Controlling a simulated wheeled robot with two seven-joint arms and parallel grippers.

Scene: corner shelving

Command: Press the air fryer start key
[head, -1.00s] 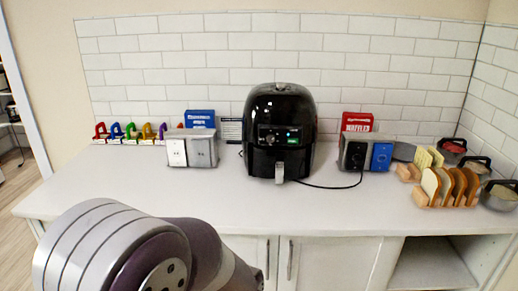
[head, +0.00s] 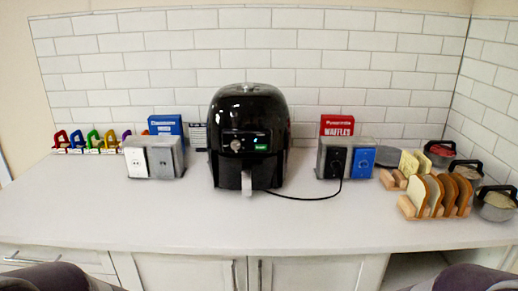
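The black air fryer (head: 250,115) stands upright on the white counter, near the middle of the head view. Its front panel (head: 247,143) has a silver knob (head: 236,145) on the left and a small lit green patch (head: 261,143) on the right. The start key cannot be singled out at this size. The drawer handle (head: 246,183) points toward me below the panel. Neither of my grippers is in view; only parts of my arms show at the bottom left and bottom right edges.
A grey outlet box (head: 153,157) stands left of the fryer. Another outlet box (head: 333,157) at right takes the black cord (head: 305,197). A bread rack (head: 407,206) and pots (head: 495,207) stand far right. The counter (head: 200,220) in front is clear.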

